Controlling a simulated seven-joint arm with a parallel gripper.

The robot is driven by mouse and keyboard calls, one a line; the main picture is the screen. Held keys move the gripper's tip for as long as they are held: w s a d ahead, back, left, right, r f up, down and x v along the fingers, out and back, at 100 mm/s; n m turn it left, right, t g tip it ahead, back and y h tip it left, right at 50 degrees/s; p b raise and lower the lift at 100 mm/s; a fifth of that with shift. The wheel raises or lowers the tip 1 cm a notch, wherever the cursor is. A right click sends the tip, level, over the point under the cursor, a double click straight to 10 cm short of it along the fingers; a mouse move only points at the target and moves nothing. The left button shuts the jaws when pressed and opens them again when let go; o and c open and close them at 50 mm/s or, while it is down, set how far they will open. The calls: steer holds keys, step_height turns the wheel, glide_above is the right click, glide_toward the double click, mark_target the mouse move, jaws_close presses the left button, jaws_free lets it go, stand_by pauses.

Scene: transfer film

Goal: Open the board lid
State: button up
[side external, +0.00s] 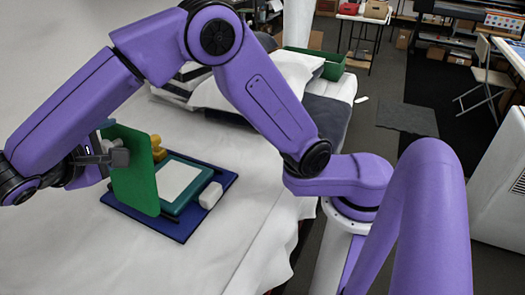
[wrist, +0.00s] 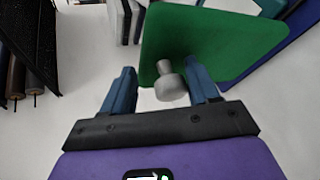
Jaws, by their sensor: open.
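The green lid (side external: 135,182) stands roughly upright at the left side of the teal board (side external: 203,181), which has a white panel on top. The lid also shows in the wrist view (wrist: 215,38), with a grey knob (wrist: 170,86) on its near face. My gripper (side external: 118,157) is at the lid's left face in the side view. In the wrist view my gripper (wrist: 162,78) is open, with the knob between its fingers, closer to the right one. Whether a finger touches the knob I cannot tell. The lid's lower edge and any hinge are not clear.
The board rests on a dark blue mat (side external: 229,178) on a white-covered table. White pillow-like bags (side external: 265,85) lie farther back. The table front is clear.

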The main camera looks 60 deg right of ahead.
steer(key=shift+s+d+f+m+g+y, duration=0.15)
steer(key=shift+d+f+m+y, duration=0.35)
steer(key=shift+d+f+y, duration=2.1)
steer(key=shift+w+d+f+m+g+y, duration=0.1)
steer(key=shift+d+f+m+y, duration=0.65)
steer(key=shift+d+y, duration=2.1)
steer(key=shift+s+d+f+m+g+y, duration=0.2)
steer(key=shift+d+f+y, duration=1.45)
steer(key=shift+d, duration=2.45)
steer(key=a+v, duration=0.1)
steer(key=v, duration=1.6)
steer(key=s+a+f+n+g, duration=0.1)
steer(key=s+a+f+n, duration=0.1)
steer(key=s+f, duration=0.4)
steer(key=s+a+f+n+g+h, duration=0.1)
steer(key=s+f+n, duration=0.3)
steer(key=s, duration=0.5)
steer(key=shift+s+a+f+n+g+h, duration=0.35)
steer(key=shift+f+g, duration=0.4)
steer(key=shift+f, duration=0.65)
steer(key=shift+o, duration=0.2)
steer(key=shift+w+a, duration=0.1)
